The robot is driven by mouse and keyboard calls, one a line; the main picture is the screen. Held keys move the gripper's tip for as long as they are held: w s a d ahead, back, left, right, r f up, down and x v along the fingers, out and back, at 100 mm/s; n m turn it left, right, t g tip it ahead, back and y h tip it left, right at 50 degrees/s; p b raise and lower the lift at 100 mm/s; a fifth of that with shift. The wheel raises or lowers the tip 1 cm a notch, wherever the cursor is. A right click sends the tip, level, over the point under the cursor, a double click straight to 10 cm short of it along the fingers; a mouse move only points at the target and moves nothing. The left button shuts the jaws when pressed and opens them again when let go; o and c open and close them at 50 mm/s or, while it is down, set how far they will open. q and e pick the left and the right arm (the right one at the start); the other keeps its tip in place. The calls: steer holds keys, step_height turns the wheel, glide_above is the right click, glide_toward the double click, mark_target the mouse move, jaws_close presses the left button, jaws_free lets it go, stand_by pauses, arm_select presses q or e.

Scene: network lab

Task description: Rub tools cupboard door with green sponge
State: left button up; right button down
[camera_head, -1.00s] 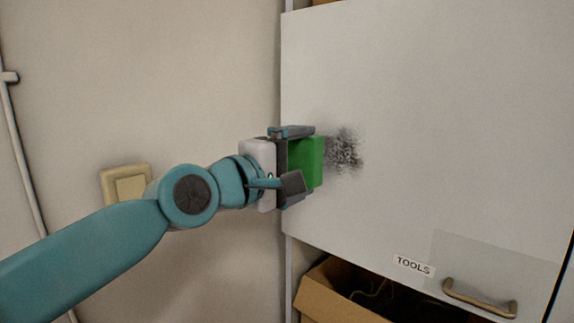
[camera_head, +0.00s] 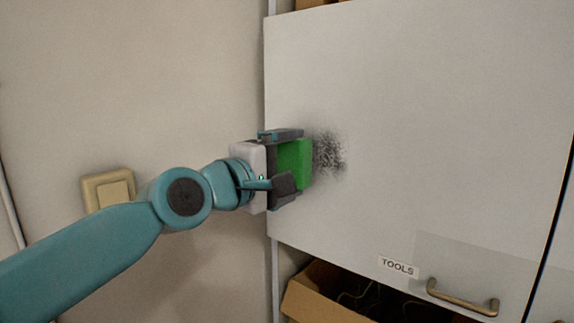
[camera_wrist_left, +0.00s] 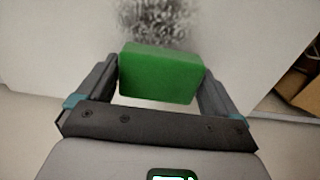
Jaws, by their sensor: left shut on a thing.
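The tools cupboard door (camera_head: 440,120) is a pale grey panel with a TOOLS label (camera_head: 398,267) and a metal handle (camera_head: 462,298) near its lower edge. A dark smudge (camera_head: 329,153) marks its left part. My left gripper (camera_head: 288,162) is shut on the green sponge (camera_head: 296,160), at the left edge of the smudge. In the left wrist view the sponge (camera_wrist_left: 160,72) sits between the two fingers, with the smudge (camera_wrist_left: 155,18) just beyond it. I cannot tell whether the sponge touches the door. My right gripper is not in view.
A light switch (camera_head: 108,189) is on the wall (camera_head: 130,80) to the left of the cupboard. An open cardboard box (camera_head: 330,296) with cables stands below the door. The door surface right of the smudge is clear.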

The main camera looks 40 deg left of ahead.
arm_select(q)
steer(key=shift+w, duration=0.75)
